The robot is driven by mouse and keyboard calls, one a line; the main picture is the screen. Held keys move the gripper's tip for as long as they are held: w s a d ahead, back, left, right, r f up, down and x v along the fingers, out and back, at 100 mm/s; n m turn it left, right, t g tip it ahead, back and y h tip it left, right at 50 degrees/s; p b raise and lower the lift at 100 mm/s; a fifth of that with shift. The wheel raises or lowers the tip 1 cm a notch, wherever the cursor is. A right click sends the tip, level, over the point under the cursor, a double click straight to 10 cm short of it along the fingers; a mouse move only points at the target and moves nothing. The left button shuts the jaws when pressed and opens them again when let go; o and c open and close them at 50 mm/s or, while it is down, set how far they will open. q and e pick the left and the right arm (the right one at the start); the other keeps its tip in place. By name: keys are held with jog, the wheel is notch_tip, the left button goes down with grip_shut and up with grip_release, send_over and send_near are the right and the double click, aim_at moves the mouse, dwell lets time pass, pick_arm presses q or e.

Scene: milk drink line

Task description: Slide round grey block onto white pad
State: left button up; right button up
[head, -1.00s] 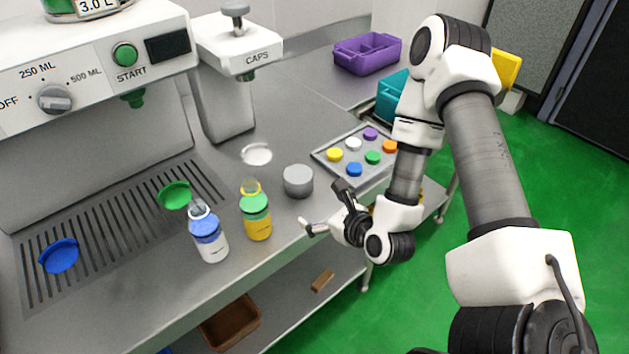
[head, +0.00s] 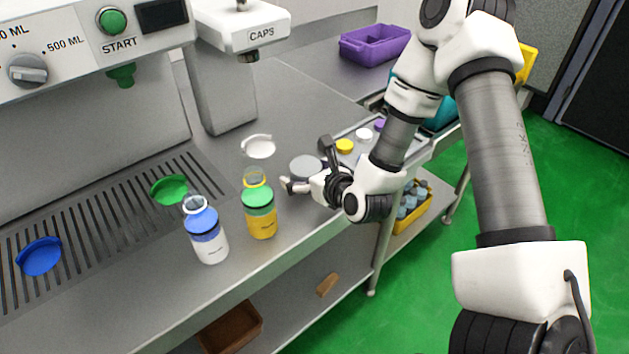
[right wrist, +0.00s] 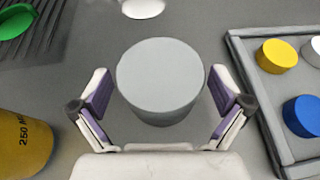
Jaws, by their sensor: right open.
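The round grey block (right wrist: 160,78) stands upright on the steel counter. In the right wrist view it sits between the spread fingers of my right gripper (right wrist: 160,108), with a gap on each side. In the head view my right gripper (head: 309,167) is low at the counter, and its fingers partly hide the grey block (head: 305,162). The white pad (head: 258,147) is a flat round disc on the counter, left of and beyond the block, below the caps dispenser. It also shows at the top of the right wrist view (right wrist: 143,8). My left gripper is not in view.
Green (head: 169,189) and blue (head: 39,256) pads lie on the drain grate. A tray of coloured caps (right wrist: 258,110) is right of the block. The counter between block and white pad looks clear.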

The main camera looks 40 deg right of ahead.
jog(key=shift+c, duration=0.4)
jog(key=c, duration=1.3)
jog(key=shift+w+f, duration=0.15)
jog(key=shift+w, duration=0.1)
jog(key=w+b, duration=0.1)
jog(key=w, duration=0.2)
jog(key=w+b, duration=0.1)
jog(key=w, duration=0.1)
jog(key=shift+a+b, duration=0.35)
jog(key=shift+w, duration=0.3)
jog(key=shift+w, duration=0.1)
